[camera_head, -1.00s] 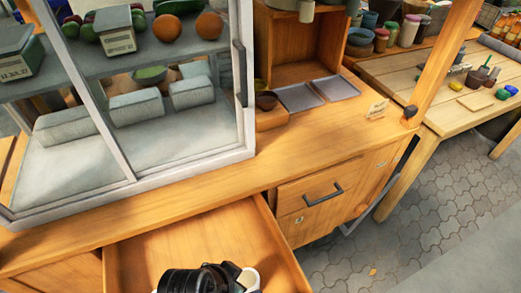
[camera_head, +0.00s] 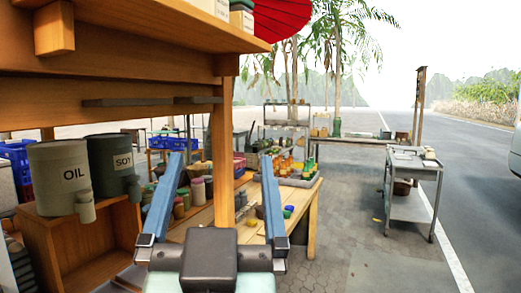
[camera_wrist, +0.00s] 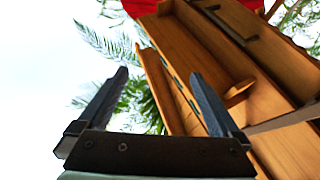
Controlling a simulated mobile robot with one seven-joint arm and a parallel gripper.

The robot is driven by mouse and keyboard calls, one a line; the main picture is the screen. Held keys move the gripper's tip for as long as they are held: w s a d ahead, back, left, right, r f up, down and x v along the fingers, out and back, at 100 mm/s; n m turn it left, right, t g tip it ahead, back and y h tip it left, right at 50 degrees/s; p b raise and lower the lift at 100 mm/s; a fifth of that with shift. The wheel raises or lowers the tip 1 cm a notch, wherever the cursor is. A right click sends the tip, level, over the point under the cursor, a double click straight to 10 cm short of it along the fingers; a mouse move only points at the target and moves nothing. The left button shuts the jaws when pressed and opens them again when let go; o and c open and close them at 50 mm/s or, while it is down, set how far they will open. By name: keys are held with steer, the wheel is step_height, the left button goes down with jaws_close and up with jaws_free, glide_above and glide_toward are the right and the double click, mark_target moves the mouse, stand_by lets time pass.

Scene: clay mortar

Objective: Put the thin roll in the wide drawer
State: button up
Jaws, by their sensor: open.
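My gripper (camera_head: 217,158) is raised in the lower middle of the head view. Its two blue fingers are spread wide apart with nothing between them. The wrist view also shows my gripper (camera_wrist: 158,73) open and empty, facing the sky, palm leaves and the stall's wooden boards. I see no thin roll in either view. The wide drawer is out of view too.
A wooden shelf (camera_head: 120,60) overhangs at upper left. The oil canister (camera_head: 65,177) and the soy canister (camera_head: 114,165) stand on a wooden box at left. A wooden table (camera_head: 304,205) with small jars lies behind my gripper. A grey cart (camera_head: 412,203) stands right on open paving.

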steer(key=s+d+r+t+h, duration=0.2)
steer(key=s+d+r+t, duration=0.1)
steer(key=s+r, duration=0.3)
step_height(320, 180, up, 3)
steer(key=shift+d+f+t, duration=0.2)
steer(key=shift+d+t, duration=0.1)
steer(key=shift+d, duration=0.6)
